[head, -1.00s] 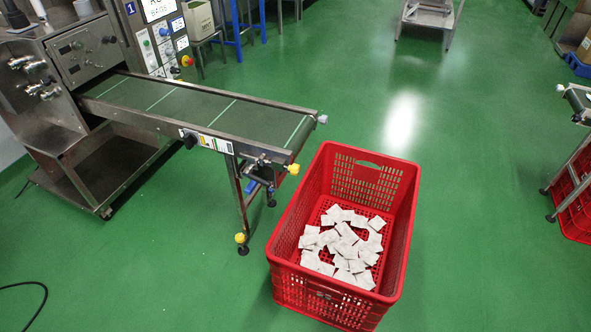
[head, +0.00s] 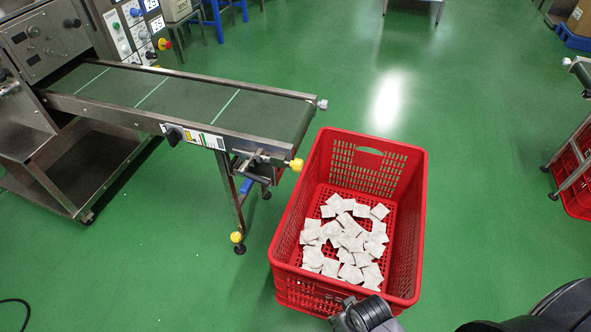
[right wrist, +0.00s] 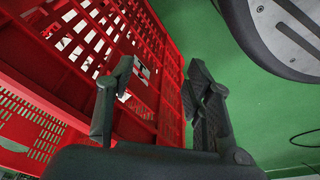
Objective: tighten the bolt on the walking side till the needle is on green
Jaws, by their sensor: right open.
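The conveyor (head: 150,92) reaches in from the left in the head view. At its free end a yellow-headed bolt (head: 296,165) sits on the near side and a silver-grey one (head: 322,104) on the far side. A label with colour marks (head: 206,140) is on the near side rail beside a black knob (head: 174,135). A needle is too small to make out. My right gripper (head: 366,313) is at the bottom of the head view, by the crate's near right corner. In the right wrist view its fingers (right wrist: 158,100) are apart and empty. My left gripper is not in view.
A red crate (head: 412,215) holding several white teabags (head: 345,240) stands beside the conveyor's free end. In the right wrist view, its wall (right wrist: 165,75) is close to the fingers. Another conveyor end (head: 580,75) stands at far right.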

